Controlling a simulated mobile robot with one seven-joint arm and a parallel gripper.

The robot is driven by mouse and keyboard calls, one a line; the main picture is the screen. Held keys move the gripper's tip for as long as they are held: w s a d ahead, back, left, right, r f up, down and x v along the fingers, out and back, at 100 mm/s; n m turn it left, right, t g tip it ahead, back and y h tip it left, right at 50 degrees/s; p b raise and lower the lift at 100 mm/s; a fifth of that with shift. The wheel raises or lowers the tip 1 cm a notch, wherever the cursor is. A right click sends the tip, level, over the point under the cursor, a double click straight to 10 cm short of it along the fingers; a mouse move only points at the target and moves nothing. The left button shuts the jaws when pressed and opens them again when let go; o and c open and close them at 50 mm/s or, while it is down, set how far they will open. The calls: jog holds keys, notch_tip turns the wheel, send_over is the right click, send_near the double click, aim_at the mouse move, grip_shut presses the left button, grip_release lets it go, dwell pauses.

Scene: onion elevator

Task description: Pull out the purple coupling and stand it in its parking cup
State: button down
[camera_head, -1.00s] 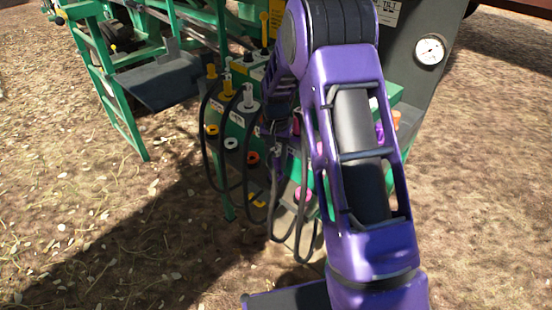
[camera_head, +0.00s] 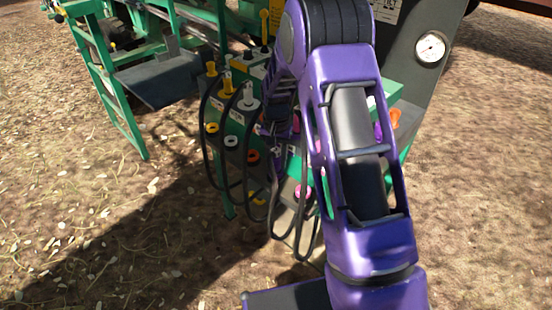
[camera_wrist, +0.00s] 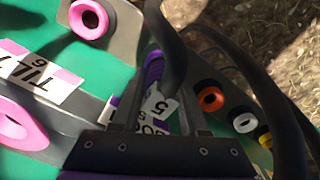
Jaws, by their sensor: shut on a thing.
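My gripper (camera_wrist: 158,115) is shut, its two fingers pointing at the green block front in the wrist view. A purple ribbed piece (camera_wrist: 153,68) shows just past the fingers, partly behind a black hose; it looks like the purple coupling, but most of what the jaws hold is hidden. A white and purple label marked 5 (camera_wrist: 157,104) shows between the fingers. In the head view my gripper is dark and mostly hidden behind my arm, close to the block's front. I cannot make out the purple parking cup in either view.
Yellow (camera_head: 211,128), white (camera_head: 231,141) and orange (camera_head: 253,157) rings line the block's left front. Yellow and white couplings (camera_head: 248,97) stand on top. A gauge (camera_head: 432,46) is at right.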

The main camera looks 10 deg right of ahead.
aim_at(276, 150)
dwell(0.3)
grip_release()
dwell(0.4)
jog(key=shift+r+p, duration=2.35)
jog(key=shift+r, duration=1.2)
